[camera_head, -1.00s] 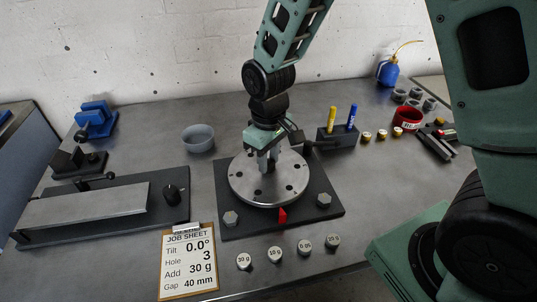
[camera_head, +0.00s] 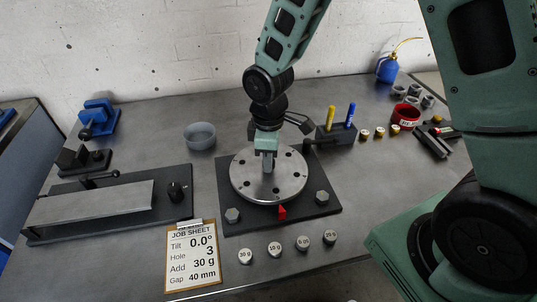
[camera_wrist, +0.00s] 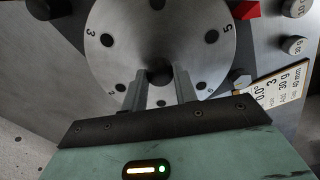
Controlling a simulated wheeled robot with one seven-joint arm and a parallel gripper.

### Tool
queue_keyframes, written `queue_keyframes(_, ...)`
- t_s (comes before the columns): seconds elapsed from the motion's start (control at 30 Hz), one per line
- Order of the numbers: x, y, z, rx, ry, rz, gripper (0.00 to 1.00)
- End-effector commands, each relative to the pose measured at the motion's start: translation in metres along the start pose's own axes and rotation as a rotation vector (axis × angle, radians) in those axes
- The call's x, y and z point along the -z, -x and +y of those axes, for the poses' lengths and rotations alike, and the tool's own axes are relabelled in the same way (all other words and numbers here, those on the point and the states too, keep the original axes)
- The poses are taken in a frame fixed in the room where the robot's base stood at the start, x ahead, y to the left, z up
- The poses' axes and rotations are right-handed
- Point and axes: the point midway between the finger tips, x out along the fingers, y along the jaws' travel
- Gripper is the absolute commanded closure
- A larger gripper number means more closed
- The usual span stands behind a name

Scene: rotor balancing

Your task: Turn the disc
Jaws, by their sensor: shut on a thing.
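The round steel disc (camera_head: 252,184) lies flat on a dark base plate (camera_head: 322,209). It has a ring of holes, and numbers 3, 5 and 2 read in the wrist view (camera_wrist: 130,55). A red pointer (camera_head: 282,212) stands at its front rim; in the wrist view the pointer (camera_wrist: 245,10) lines up roughly with number 5. My gripper (camera_head: 267,168) points down at the disc's middle. In the wrist view my gripper's fingers (camera_wrist: 160,82) are shut on the dark central hub (camera_wrist: 160,72), whose lower part they partly hide.
A job sheet (camera_head: 192,257) reads tilt 0.0°, hole 3, add 30 g, gap 40 mm. Several weights (camera_head: 275,249) stand in front of the plate. Hex bolts (camera_head: 232,215) sit on its front corners. A pen block (camera_head: 338,135) and a grey bowl (camera_head: 200,135) stand behind.

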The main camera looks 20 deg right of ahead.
Motion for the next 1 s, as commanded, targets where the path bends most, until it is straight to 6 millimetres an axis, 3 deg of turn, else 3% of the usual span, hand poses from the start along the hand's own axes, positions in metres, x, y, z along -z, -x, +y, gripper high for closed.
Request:
queue_keyframes(0.37, 0.0, 0.0, 0.0, -0.001, 0.003, 0.0, 1.0)
queue_keyframes(0.4, 0.0, 0.0, 0.001, -0.001, 0.003, 0.0, 0.63)
queue_keyframes(0.47, 0.0, 0.0, 0.0, -0.001, 0.002, 0.0, 0.5)
queue_keyframes(0.77, 0.0, 0.002, 0.0, -0.001, 0.002, 0.001, 0.5)
queue_keyframes(1.0, 0.0, 0.032, 0.002, -0.005, 0.001, 0.004, 0.5)
